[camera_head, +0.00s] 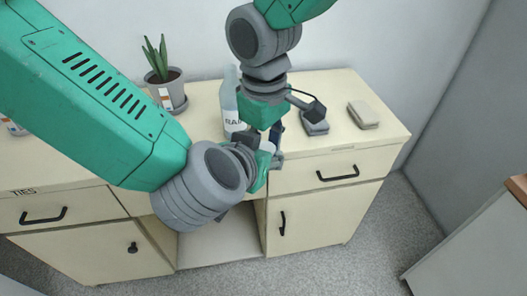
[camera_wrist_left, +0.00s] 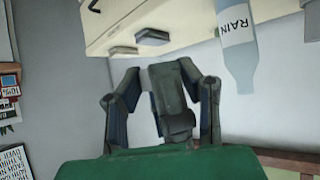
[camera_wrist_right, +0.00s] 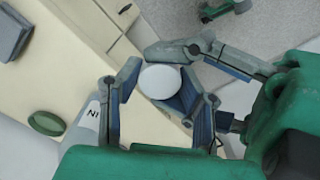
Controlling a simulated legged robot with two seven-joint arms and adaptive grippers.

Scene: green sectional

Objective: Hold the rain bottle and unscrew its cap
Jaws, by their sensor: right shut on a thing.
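The pale bottle (camera_head: 229,95) labelled RAIN stands on the counter, partly behind my arms. It also shows in the left wrist view (camera_wrist_left: 238,62) and beside a finger in the right wrist view (camera_wrist_right: 85,122); I see no cap on it. A round white cap (camera_wrist_right: 160,82) lies between the fingertips of my right gripper (camera_wrist_right: 160,90), which is shut on it, apart from the bottle. My left gripper (camera_wrist_left: 168,85) has its fingers spread around a dark part of the right gripper. In the head view the left gripper (camera_head: 272,153) meets the right one (camera_head: 271,135); the contact is hidden.
The cream counter (camera_head: 375,141) has drawers and cupboard doors below. A potted plant (camera_head: 167,88) stands at the back left. A green round thing (camera_wrist_right: 47,123) lies near the bottle.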

